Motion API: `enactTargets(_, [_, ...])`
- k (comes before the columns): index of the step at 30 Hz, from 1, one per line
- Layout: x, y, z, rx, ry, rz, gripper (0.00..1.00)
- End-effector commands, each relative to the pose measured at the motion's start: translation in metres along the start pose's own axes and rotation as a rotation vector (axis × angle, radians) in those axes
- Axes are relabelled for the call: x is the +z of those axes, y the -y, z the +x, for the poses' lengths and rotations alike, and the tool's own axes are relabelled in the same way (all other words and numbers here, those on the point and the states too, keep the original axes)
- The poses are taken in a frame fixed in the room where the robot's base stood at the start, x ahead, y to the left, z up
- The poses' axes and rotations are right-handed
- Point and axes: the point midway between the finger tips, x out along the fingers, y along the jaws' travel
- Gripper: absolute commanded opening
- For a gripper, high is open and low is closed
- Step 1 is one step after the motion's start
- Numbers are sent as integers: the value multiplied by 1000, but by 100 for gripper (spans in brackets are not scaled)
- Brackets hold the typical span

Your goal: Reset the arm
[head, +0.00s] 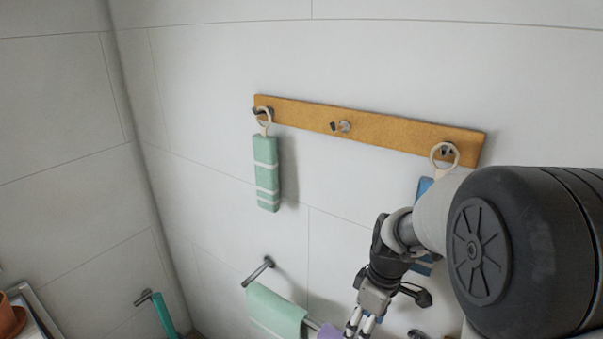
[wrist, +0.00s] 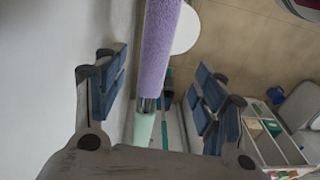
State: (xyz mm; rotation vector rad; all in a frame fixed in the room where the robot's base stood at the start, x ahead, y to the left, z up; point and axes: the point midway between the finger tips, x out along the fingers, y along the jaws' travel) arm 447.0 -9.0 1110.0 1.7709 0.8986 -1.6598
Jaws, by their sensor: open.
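My gripper (head: 362,322) is low in the head view, in front of the wall and pointing down, beside a purple towel (head: 330,331). In the wrist view my gripper (wrist: 157,84) has its two blue-padded fingers wide apart. The purple towel (wrist: 163,45) shows in the gap between them, hanging on a bar; I cannot tell how deep it lies between the pads. Nothing is gripped. The lower ends of the fingers are cut off in the head view.
A wooden hook rail (head: 370,132) holds a green hanging towel (head: 266,172) and a blue item (head: 424,186) partly behind my arm. A pale green towel (head: 276,310) hangs on the bar below. A white cart (wrist: 268,146) stands right in the wrist view.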

Motion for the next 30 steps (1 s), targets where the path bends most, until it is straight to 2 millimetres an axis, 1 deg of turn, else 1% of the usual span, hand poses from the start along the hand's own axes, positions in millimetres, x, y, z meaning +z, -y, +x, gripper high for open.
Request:
enactTargets(1, [2, 7, -13, 21, -11, 30, 64])
enactTargets(4, [10, 26, -44, 68, -35, 130, 64])
enactTargets(6, [19, 43, -62, 97, -56, 211, 64])
enactTargets(9, [31, 64, -83, 135, -86, 313, 64])
enactTargets(12, [44, 85, -98, 166, -118, 409, 64])
enactTargets(16, [64, 113, -111, 206, -171, 539, 64])
enactTargets(18, [76, 129, -115, 227, -206, 616, 64])
enactTargets(21, [91, 147, -117, 247, -249, 711, 64])
enactTargets(25, [104, 162, -116, 261, -289, 797, 64])
enactTargets(30, [112, 170, -114, 269, -316, 850, 64])
